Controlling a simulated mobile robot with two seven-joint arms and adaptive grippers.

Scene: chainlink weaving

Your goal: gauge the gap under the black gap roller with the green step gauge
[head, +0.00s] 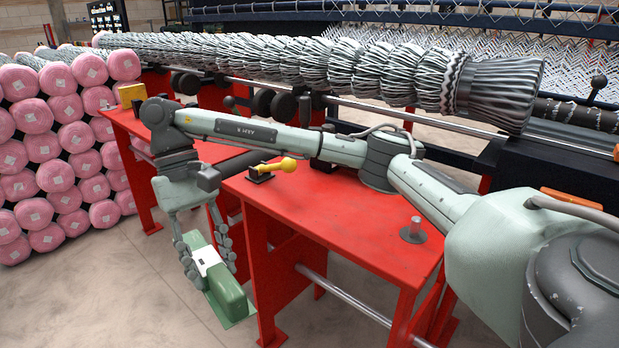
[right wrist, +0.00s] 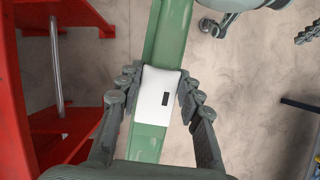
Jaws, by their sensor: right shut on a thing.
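The green step gauge (head: 229,293) is a long green bar with a white block around its middle. My right gripper (head: 207,262) is shut on it at the white block and holds it above the floor, in front of the red stand. In the right wrist view the fingers clasp both sides of the white block, and the green bar (right wrist: 170,38) runs out beyond it. Black rollers (head: 272,103) sit behind the red table, partly hidden by my right arm. I cannot tell which is the gap roller.
The red table (head: 335,225) carries a yellow-handled lever (head: 275,166) and a metal peg (head: 413,231). A thick bundle of grey wire mesh (head: 300,62) lies along the machine behind. Pink rolls (head: 62,140) are stacked at the left. The floor between is clear.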

